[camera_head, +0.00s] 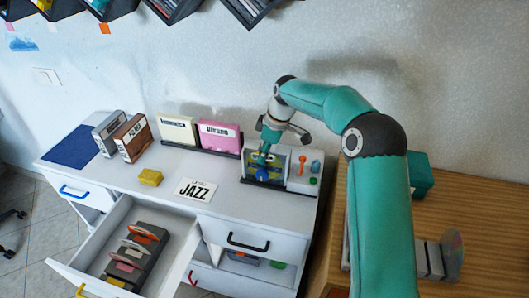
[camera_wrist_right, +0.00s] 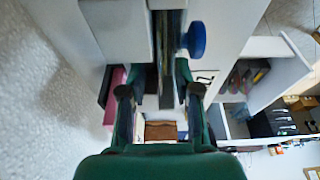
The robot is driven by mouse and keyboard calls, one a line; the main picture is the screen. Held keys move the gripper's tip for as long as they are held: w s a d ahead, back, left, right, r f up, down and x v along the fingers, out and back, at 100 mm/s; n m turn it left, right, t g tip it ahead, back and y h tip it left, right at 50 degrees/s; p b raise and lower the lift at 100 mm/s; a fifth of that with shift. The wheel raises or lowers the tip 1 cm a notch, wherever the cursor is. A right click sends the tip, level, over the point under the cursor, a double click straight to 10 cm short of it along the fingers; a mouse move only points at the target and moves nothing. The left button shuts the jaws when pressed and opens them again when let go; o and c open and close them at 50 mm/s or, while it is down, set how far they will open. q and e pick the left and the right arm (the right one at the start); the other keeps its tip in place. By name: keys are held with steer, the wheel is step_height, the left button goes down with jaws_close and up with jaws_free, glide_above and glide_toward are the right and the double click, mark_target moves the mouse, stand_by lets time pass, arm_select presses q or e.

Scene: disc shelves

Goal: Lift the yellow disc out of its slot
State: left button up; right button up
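My right gripper (camera_head: 268,150) points down at the top of a small grey player-like box (camera_head: 295,183) at the back right of the white cabinet. Yellow shows at the box's front (camera_head: 279,163), partly behind my fingers; I cannot tell how much of it is the yellow disc. In the right wrist view my gripper (camera_wrist_right: 158,70) has its fingers apart, on either side of a narrow dark slot-like strip (camera_wrist_right: 166,85). No firm grip on a disc is visible. A blue knob (camera_wrist_right: 193,39) sits beside the right finger. My left gripper is not in view.
A pink case (camera_head: 219,136) and a cream case (camera_head: 178,130) stand left of the box. A JAZZ card (camera_head: 195,189) and yellow block (camera_head: 150,177) lie on the cabinet top. An open drawer (camera_head: 103,238) holds several discs. A wooden table (camera_head: 480,215) is at right.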

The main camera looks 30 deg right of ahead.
steer(key=shift+c, duration=0.5)
jaws_close()
steer(key=shift+r, duration=0.1)
step_height(320, 180, up, 13)
steer(key=p, duration=0.9)
steer(key=shift+r, duration=0.2)
stand_by(0.4)
